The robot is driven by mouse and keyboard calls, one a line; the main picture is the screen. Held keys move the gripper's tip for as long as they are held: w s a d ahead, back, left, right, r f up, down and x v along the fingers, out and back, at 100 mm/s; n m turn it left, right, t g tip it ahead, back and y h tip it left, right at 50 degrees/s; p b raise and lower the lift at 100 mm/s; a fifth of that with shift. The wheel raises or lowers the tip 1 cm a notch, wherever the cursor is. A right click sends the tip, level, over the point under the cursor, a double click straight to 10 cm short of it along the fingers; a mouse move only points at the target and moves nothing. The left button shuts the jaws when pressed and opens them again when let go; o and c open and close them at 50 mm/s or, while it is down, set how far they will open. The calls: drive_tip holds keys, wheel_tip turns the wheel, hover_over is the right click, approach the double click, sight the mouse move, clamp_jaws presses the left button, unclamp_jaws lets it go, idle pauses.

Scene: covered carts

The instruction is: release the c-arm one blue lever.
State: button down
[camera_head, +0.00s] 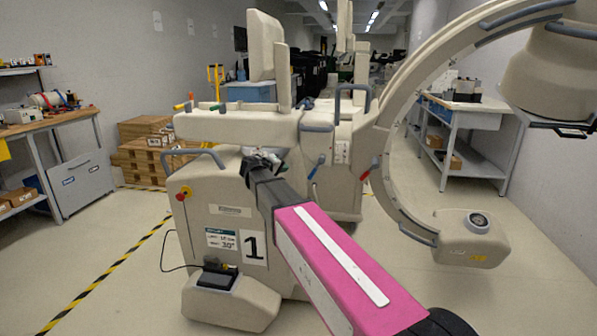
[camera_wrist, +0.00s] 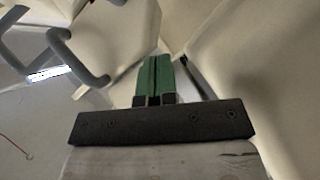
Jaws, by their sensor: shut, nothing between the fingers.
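The c-arm one is a beige wheeled machine (camera_head: 215,125) with a black "1" label (camera_head: 254,247) on its front. Its blue lever (camera_head: 317,167) slants on the front of the column, right of my arm in the head view. My gripper (camera_head: 262,160) is at the machine's upper front, left of the blue lever and apart from it. In the wrist view its green fingers (camera_wrist: 155,75) are together and empty, pointing at beige panels. I cannot make out the blue lever in the wrist view. The fingertips are hard to see in the head view.
A red lever (camera_head: 367,173) sits right of the blue one. A grey handle (camera_head: 196,155) juts from the machine's left, above a red stop button (camera_head: 185,191). The large C-shaped arc (camera_head: 400,105) curves on the right. Floor is open at left.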

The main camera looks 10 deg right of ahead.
sight(316, 167)
drive_tip(key=s+d+f+x, duration=0.1)
drive_tip(key=s+x, duration=0.1)
drive_tip(key=x, duration=1)
drive_tip(key=shift+d+f, duration=0.25)
drive_tip(key=shift+d, duration=0.2)
